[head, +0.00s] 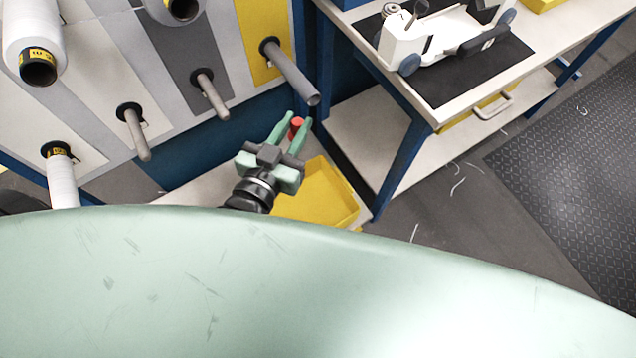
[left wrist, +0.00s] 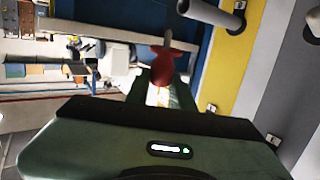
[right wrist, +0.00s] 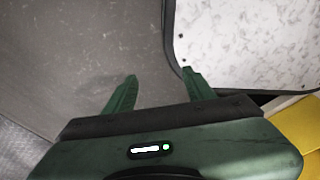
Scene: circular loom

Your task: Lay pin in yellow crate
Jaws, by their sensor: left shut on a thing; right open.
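The pin (head: 296,125) is red and shows between the green fingers of my left gripper (head: 297,121) in the head view. My left gripper is shut on it, in the air near the yellow crate. In the left wrist view the red pin (left wrist: 162,66) has a thin dull stem pointing up in the picture. The yellow crate (head: 345,214) sits on a low pale shelf, below and partly behind my left gripper; its near part is hidden by my own pale green body. My right gripper (right wrist: 159,72) is open and empty in the right wrist view.
Grey pegs (head: 290,72) stick out from the striped panel just beyond my left gripper. A workbench (head: 436,113) with a white device (head: 432,38) stands to the right, its blue leg close to the crate. The right wrist view shows grey floor and a white speckled surface.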

